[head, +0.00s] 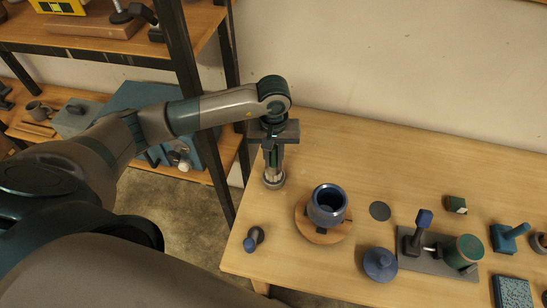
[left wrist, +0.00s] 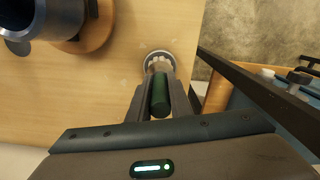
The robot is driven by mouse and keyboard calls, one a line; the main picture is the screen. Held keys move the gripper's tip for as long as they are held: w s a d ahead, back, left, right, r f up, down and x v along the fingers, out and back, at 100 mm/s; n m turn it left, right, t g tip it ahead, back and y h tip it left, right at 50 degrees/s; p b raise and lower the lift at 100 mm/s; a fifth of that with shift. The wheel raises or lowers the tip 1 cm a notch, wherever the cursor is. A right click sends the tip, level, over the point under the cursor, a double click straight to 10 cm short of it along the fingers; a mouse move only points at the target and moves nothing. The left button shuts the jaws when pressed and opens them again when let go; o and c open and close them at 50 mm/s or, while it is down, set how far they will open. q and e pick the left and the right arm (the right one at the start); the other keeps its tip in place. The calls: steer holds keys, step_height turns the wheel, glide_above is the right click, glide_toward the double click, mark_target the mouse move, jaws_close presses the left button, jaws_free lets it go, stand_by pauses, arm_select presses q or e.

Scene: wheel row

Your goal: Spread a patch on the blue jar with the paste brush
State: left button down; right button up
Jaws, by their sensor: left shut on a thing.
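The blue jar (head: 327,204) stands upright, mouth up, on a round wooden stand (head: 303,228) on the table. Part of it shows at the top left of the left wrist view (left wrist: 60,12). My left gripper (head: 273,160) points down, left of the jar and apart from it. It is shut on the green handle of the paste brush (left wrist: 160,95). The pale brush head (left wrist: 158,66) points down at a small round grey dish (head: 273,182), also in the left wrist view (left wrist: 148,56). I cannot tell whether the bristles touch the dish. My right gripper is not in view.
A blue lid (head: 380,264) and a dark flat disc (head: 380,211) lie right of the jar. A shelf post (head: 184,80) stands left of the table.

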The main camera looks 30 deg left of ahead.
arm_select(q)
steer(key=shift+s+f+b, duration=0.15)
steer(key=shift+f+b, duration=0.05)
steer(key=shift+b, duration=0.2)
stand_by(1.9)
steer(key=shift+r, duration=0.1)
steer(key=shift+r, duration=0.75)
steer(key=shift+r+p, duration=0.9)
steer(key=shift+r, duration=1.9)
